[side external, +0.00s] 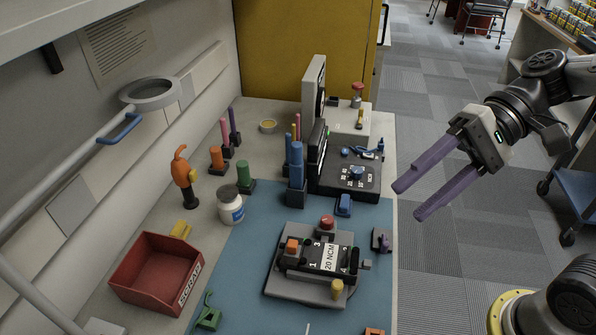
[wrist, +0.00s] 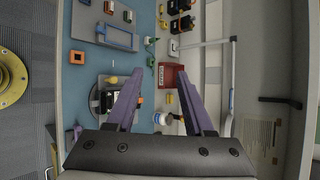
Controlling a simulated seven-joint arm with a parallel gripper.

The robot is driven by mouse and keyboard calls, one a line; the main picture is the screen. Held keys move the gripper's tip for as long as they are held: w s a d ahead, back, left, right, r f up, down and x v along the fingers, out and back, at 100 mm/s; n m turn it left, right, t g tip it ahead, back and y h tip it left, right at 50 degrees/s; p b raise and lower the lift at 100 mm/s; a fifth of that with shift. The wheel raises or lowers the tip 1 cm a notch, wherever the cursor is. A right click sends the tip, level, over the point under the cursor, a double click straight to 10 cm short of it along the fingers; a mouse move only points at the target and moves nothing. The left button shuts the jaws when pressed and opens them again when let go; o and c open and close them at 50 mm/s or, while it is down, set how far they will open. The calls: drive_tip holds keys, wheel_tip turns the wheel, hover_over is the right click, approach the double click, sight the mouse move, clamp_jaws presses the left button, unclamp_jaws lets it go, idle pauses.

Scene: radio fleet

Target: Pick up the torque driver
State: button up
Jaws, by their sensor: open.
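Several driver-like tools stand on the bench in the side view, and I cannot tell for certain which is the torque driver. An orange tool with a bent top and black lower part (side external: 184,176) stands at the left by the wall. Upright handles behind it include an orange one (side external: 217,157), a green one (side external: 243,174) and a tall blue one (side external: 296,168). A grey fixture (side external: 309,289) bears a "20 NCM" label. My gripper (side external: 409,201) is open and empty, raised right of the bench, apart from all the tools. Its fingers also show in the wrist view (wrist: 160,72).
A red scrap bin (side external: 155,272) and a white bottle (side external: 231,208) stand on the left side. A black device (side external: 350,178) and upright panel (side external: 314,88) occupy the back. The blue mat (side external: 245,265) has bare patches around the fixture.

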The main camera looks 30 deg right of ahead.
sight(303, 163)
drive_tip(key=w+d+f+m+t+y, duration=0.2)
drive_tip(key=w+m+t+y, duration=0.6)
drive_tip(key=w, duration=1)
drive_tip(key=w+d+f+m+t+h, duration=0.2)
drive_tip(key=w+d+f+m+h, duration=0.15)
drive_tip(key=f+m, duration=0.4)
drive_tip(key=w+d+f+m+t+h, duration=0.1)
drive_tip(key=w+d+f+m+h, duration=0.3)
drive_tip(key=f, duration=0.6)
drive_tip(key=shift+m+y, duration=0.25)
drive_tip(key=shift+y, duration=0.3)
drive_tip(key=x, duration=0.8)
drive_tip(key=shift+s+a+r, duration=0.15)
drive_tip(key=shift+s+r, duration=0.05)
drive_tip(key=shift+r, duration=0.15)
drive_tip(key=x, duration=0.5)
drive_tip(key=shift+w+a, duration=0.1)
drive_tip(key=shift+a, duration=0.1)
clamp_jaws()
